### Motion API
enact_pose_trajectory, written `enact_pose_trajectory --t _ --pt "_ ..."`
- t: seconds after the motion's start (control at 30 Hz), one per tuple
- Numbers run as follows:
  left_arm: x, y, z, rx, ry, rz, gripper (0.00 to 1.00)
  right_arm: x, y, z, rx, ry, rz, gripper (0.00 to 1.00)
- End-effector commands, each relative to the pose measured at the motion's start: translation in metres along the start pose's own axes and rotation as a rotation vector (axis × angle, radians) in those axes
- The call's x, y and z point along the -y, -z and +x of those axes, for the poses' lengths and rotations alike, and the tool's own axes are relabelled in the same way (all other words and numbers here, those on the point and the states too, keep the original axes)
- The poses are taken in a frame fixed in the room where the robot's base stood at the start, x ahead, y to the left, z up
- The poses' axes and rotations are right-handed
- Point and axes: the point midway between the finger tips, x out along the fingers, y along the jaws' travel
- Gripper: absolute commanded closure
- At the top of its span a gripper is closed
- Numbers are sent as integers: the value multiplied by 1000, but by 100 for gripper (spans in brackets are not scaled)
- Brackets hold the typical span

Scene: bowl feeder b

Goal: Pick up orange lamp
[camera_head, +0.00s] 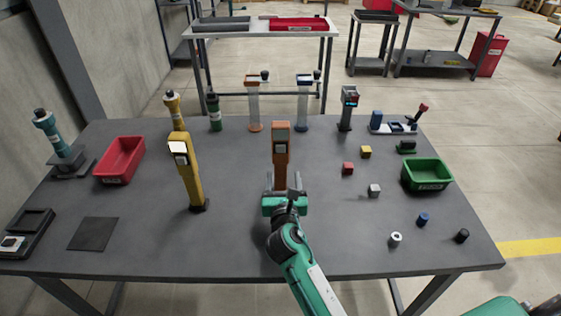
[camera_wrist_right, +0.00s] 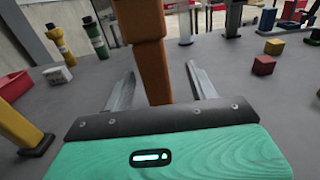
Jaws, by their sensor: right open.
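The orange lamp (camera_head: 281,160) stands upright near the middle of the table, with a pale panel near its top. In the right wrist view its orange post (camera_wrist_right: 152,60) rises between and beyond the fingers. My right gripper (camera_head: 283,190) is open at the lower part of the lamp, with a finger on each side of the post. In the wrist view the gripper (camera_wrist_right: 160,85) shows a gap on both sides of the post. The lamp's base is hidden behind the gripper. My left gripper is not in view.
A yellow lamp (camera_head: 190,178) stands to the left. A red bin (camera_head: 119,160) is farther left, and a green bin (camera_head: 427,175) is at the right. Several small blocks and cylinders lie on the right side.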

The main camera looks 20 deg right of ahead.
Motion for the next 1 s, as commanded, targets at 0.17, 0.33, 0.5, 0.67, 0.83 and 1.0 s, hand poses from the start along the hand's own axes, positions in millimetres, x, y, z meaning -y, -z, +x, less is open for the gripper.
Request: enact_pose_trajectory --t 0.17,0.33,0.5,0.67,0.83,1.0 --pt "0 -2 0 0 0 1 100 -5 0 20 1 2 1 42" --pt "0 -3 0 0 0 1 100 -7 1 43 1 1 0 42" --pt "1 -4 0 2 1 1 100 -7 2 52 0 0 0 42" --pt "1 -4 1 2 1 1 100 -7 2 51 0 0 1 42" --pt "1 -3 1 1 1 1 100 -7 2 51 0 0 1 71" --pt "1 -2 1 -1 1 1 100 -7 1 51 1 0 1 97"
